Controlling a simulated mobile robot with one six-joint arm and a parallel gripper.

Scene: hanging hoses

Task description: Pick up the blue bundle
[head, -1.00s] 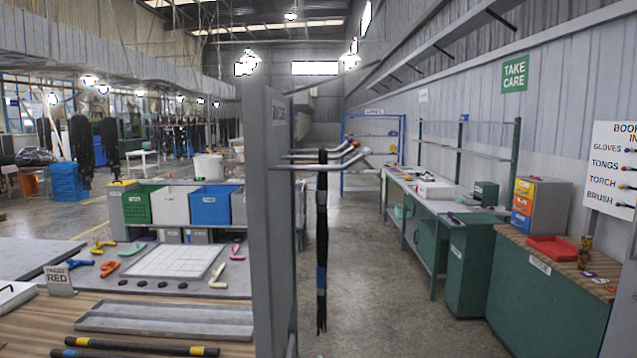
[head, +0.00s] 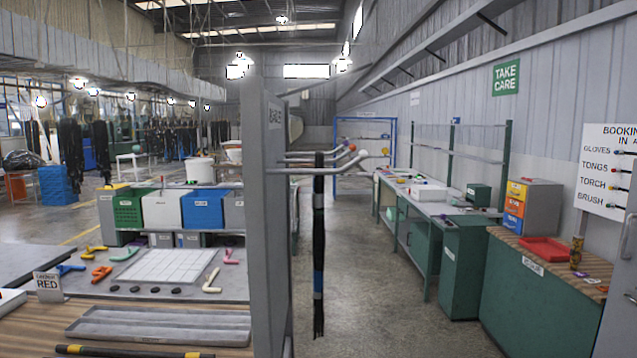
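Several pegs with coloured tips (head: 352,148) stick out to the right of the post. My gripper does not show in the head view.
The grey post (head: 268,220) stands close in front. A workbench (head: 190,310) with a metal tray, a white grid board and coloured handles is on the left. Green cabinets and a bench (head: 465,265) line the right wall. The aisle floor (head: 385,300) between is clear.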

